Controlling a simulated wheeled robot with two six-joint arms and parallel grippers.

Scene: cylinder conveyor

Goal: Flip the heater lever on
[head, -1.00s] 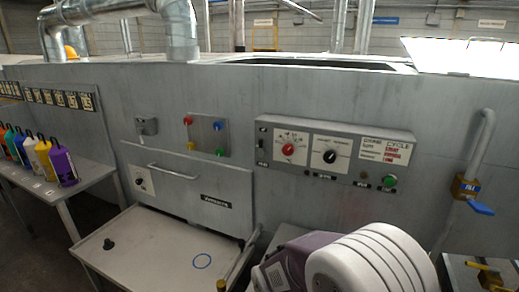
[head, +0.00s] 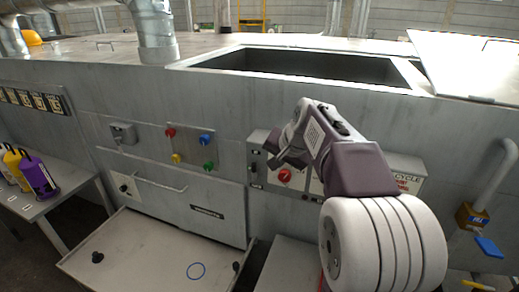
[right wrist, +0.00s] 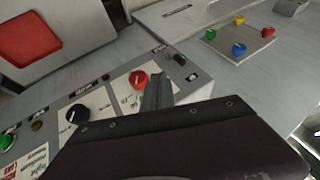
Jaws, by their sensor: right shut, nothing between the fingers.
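The grey control panel (head: 407,163) is mounted on the front of the big machine. At its left end is a small dark lever switch (head: 253,167). In the right wrist view the switch (right wrist: 180,59) shows near the panel's end, and I cannot tell its position. My right gripper (head: 275,160) is in front of the panel's left part, shut and empty. My left gripper is not in view.
A black knob (right wrist: 77,114) and a green button (right wrist: 8,141) are on the same panel. A plate with coloured knobs (head: 190,148) is to the left. A drawer front (head: 170,200) and a low table (head: 150,255) are below it. A blue-handled valve (head: 487,246) is at right.

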